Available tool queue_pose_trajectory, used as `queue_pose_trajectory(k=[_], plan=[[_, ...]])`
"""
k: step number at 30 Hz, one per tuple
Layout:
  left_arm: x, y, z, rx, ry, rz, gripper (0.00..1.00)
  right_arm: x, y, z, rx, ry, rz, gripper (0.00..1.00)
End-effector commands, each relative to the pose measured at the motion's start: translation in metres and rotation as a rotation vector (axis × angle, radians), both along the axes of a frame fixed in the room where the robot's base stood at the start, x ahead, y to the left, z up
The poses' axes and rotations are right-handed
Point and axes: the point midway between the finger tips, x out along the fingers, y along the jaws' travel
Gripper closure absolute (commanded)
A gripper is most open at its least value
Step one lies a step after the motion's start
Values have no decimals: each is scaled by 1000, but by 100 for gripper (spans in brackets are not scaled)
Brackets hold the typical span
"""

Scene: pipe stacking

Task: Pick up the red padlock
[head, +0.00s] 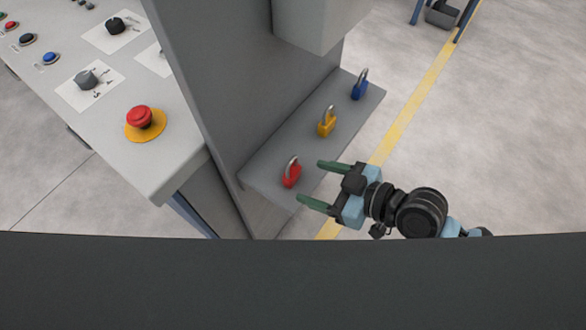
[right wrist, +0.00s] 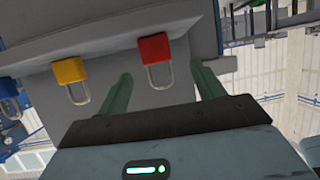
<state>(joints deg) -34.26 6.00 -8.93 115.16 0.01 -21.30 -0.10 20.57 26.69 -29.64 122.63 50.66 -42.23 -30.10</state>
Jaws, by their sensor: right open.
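The red padlock (head: 291,174) stands at the near end of a grey shelf (head: 345,112), its metal shackle pointing up. In the right wrist view the red padlock (right wrist: 155,48) appears upside down, a little beyond and between the two green fingers. My right gripper (head: 310,183) is open and empty, just to the right of the red padlock, with its fingers pointing toward it. The right gripper (right wrist: 162,90) shows no contact with the padlock in the wrist view. My left gripper is not in view.
A yellow padlock (head: 326,125) and a blue padlock (head: 359,88) stand farther along the shelf. A grey upright panel (head: 215,90) borders the shelf on the left. A control console with a red button (head: 140,116) stands at left. Open floor lies right of the shelf.

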Motion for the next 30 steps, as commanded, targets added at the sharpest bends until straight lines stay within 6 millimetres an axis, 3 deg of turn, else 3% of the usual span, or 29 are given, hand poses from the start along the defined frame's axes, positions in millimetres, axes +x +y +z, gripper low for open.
queue_pose_trajectory(k=[11,21,30], plan=[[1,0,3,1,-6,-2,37,12,17,-8,1,0,-1,33],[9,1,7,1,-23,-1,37,32,48,-24,0,0,-1,33],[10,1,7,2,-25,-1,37,33,50,-26,-2,-1,-1,34]])
